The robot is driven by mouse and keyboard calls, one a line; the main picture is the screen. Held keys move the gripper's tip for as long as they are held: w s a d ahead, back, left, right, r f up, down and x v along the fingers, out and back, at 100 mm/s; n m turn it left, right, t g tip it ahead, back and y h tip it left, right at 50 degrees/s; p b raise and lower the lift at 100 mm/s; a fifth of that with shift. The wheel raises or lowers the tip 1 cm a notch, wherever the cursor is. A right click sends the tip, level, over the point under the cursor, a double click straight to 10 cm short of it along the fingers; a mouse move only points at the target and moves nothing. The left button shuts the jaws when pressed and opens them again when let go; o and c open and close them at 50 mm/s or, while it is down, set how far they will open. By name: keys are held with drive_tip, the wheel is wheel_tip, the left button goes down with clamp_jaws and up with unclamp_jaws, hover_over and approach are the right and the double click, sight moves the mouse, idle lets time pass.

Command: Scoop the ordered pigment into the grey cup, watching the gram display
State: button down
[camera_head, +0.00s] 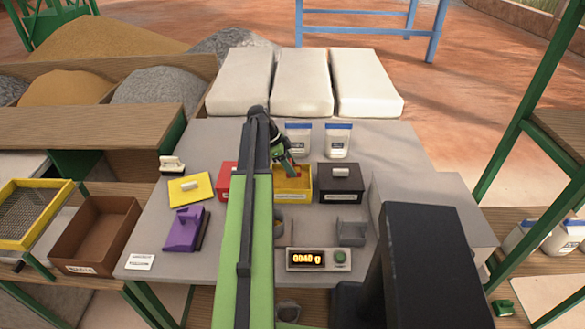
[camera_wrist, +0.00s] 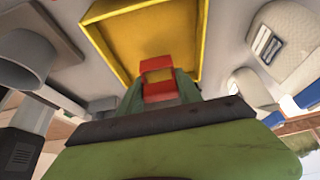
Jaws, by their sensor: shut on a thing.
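My gripper (camera_head: 288,163) is over the open yellow box (camera_head: 292,196), shut on a small red scoop. In the wrist view the red scoop (camera_wrist: 157,62) sits between the fingers, in front of the yellow box (camera_wrist: 199,60). A yellow-orange patch shows on the scoop; I cannot tell whether it is pigment. The gram display (camera_head: 306,259) appears to read 0040 g. A grey cup-like holder (camera_head: 351,231) stands behind its right end. Another grey vessel (camera_head: 279,230) is partly hidden by my arm; I cannot tell which is the grey cup.
A black lidded box (camera_head: 341,184) is right of the yellow box, and a red box (camera_head: 226,178) is left, partly behind my arm. A yellow lid (camera_head: 183,192) and a purple box (camera_head: 182,232) lie left. Two blue-lidded jars (camera_head: 338,142) stand behind.

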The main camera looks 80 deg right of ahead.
wheel_tip(320, 180, up, 10)
drive_tip(key=w+p, duration=0.1)
drive_tip(key=p, duration=0.7)
drive_tip(key=shift+w+p, duration=0.25)
drive_tip(key=shift+p, duration=0.1)
drive_tip(key=shift+a+f, duration=0.1)
drive_tip(key=shift+f, duration=0.05)
